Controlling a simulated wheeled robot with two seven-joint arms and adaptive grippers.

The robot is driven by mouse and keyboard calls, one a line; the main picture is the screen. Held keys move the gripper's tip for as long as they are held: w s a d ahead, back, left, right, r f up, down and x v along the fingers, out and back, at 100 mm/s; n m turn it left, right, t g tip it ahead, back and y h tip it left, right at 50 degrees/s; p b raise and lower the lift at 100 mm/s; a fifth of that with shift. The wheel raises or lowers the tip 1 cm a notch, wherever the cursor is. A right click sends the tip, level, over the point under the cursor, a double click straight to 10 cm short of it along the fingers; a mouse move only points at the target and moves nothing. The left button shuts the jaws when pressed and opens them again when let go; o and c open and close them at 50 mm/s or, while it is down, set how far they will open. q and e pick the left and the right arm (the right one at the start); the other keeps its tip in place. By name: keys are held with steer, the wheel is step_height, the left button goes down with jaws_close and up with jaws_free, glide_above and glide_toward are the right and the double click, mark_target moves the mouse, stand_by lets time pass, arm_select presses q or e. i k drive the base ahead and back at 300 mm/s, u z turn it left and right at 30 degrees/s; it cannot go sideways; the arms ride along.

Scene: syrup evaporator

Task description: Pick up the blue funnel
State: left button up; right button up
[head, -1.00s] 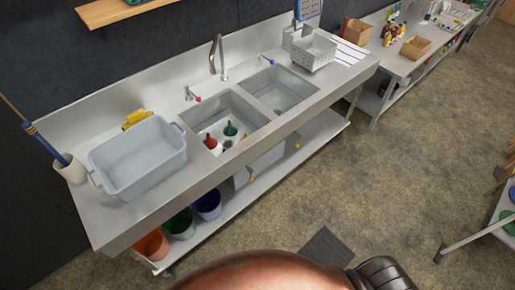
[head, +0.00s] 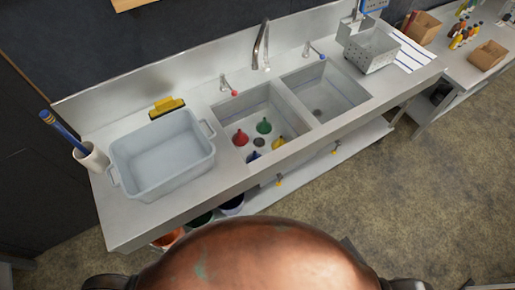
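In the head view, the left sink basin (head: 229,117) holds several small funnels. A dark blue piece that looks like the blue funnel (head: 254,156) is at the basin's near side, its lower part hidden by the front wall. A red funnel (head: 240,137) stands to its left and behind. A green funnel (head: 264,126) is farther back, and a yellow one (head: 278,142) is to the right. Neither of my grippers is in view.
A grey tub (head: 162,157) stands on the counter left of the sinks. The right basin (head: 322,95) looks empty. Taps (head: 262,48) rise behind the basins. A perforated metal basket (head: 372,50) sits at the right. Coloured buckets (head: 200,220) are on the lower shelf.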

mark_target(253, 156)
steer(key=i, duration=0.15)
steer(key=z, duration=2.25)
steer(key=i, duration=2.3)
steer(key=u, duration=3.45)
